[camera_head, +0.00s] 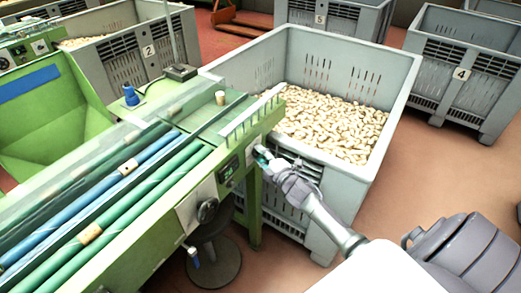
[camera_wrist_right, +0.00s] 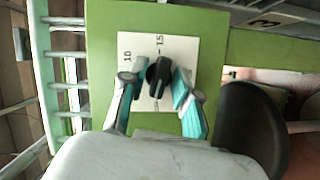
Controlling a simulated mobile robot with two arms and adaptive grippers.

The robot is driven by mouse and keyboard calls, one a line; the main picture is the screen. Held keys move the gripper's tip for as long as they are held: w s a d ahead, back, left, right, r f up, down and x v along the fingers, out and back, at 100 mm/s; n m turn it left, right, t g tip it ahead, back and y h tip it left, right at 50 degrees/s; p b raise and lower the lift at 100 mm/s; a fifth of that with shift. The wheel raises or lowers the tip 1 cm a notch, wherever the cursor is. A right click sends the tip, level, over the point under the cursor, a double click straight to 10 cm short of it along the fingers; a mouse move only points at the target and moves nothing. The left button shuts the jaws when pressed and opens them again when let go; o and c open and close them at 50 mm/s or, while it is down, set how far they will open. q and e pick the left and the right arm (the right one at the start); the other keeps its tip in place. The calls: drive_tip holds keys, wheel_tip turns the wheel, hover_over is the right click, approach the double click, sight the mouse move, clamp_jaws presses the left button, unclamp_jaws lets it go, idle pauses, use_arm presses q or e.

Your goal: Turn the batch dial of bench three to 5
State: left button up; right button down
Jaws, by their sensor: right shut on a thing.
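The batch dial is a black knob (camera_wrist_right: 159,72) on a white plate (camera_wrist_right: 135,44) in the right wrist view. The numbers 10 and 15 show on the plate, 15 above the knob and 10 at its upper left; the lower part is hidden or unreadable. My right gripper (camera_wrist_right: 157,88) has its teal-padded fingers on either side of the knob and is shut on it. In the head view my right gripper (camera_head: 263,156) is at the end face of the green bench (camera_head: 170,215), its fingertips small there. My left gripper is not in view.
A grey crate (camera_head: 398,100) of corks stands behind the bench end. A second black knob (camera_head: 207,210) and a small display (camera_head: 229,168) are on the bench's side. A round stool (camera_head: 215,262) stands below. Other numbered crates stand behind; red floor is open at right.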

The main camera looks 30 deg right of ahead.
drive_tip(key=shift+d+r+m+g+y+p, duration=0.1)
drive_tip(key=shift+m+g+y+p, duration=0.6)
drive_tip(key=shift+m+p, duration=1.2)
drive_tip(key=shift+d+r+m+g+y+p, duration=0.1)
drive_tip(key=shift+m+g+y+p, duration=0.55)
drive_tip(key=shift+m+p, duration=1.2)
drive_tip(key=shift+f, duration=0.1)
drive_tip(key=shift+a, duration=0.1)
drive_tip(key=c, duration=1.2)
unclamp_jaws()
drive_tip(key=shift+o, duration=0.2)
drive_tip(key=shift+s+g, duration=0.25)
drive_tip(key=shift+s, duration=0.3)
drive_tip(key=v, duration=1.1)
